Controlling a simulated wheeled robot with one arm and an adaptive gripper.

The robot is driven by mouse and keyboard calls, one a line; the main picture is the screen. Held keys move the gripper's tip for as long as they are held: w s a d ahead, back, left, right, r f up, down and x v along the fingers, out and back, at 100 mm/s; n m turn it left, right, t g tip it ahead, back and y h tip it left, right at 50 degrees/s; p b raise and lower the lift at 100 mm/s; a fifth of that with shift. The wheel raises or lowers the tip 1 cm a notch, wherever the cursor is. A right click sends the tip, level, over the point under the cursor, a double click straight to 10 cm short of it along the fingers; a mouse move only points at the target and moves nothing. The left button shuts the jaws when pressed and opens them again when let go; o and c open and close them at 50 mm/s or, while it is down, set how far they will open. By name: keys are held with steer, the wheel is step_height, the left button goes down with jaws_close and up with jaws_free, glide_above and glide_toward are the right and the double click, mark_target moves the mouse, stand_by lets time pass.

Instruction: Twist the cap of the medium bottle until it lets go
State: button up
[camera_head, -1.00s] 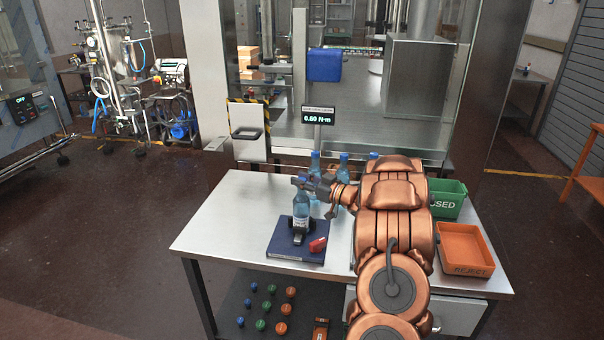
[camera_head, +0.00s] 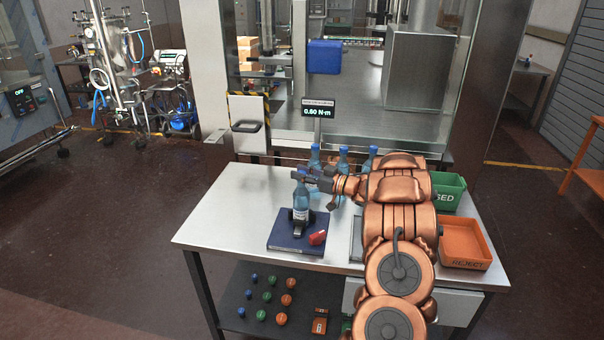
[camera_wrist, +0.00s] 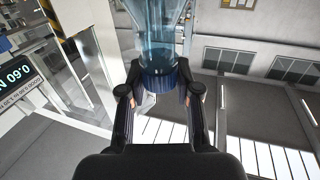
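The clear bluish bottle (camera_head: 301,212) with a white label stands upright in a black clamp (camera_head: 300,226) on a dark blue base plate (camera_head: 284,243). My gripper (camera_head: 302,176) reaches in from the right at the height of its blue cap. In the wrist view the bottle (camera_wrist: 155,25) appears upside down, and its ribbed blue cap (camera_wrist: 158,79) sits between the two fingers of my gripper (camera_wrist: 159,72). The fingertips appear to press on both sides of the cap. The cap is still on the bottle's neck. A small display (camera_head: 318,111) reads 0.60 N·m.
Several blue-capped bottles (camera_head: 343,161) stand behind my gripper. A red object (camera_head: 317,237) lies on the base plate. A green bin (camera_head: 447,197) and an orange REJECT tray (camera_head: 464,263) are at the right. Coloured caps (camera_head: 267,296) lie on the lower shelf. The table's left part is clear.

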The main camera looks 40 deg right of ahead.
steer(key=o, duration=0.4)
steer(key=v, duration=1.2)
steer(key=shift+w, duration=0.1)
stand_by(0.4)
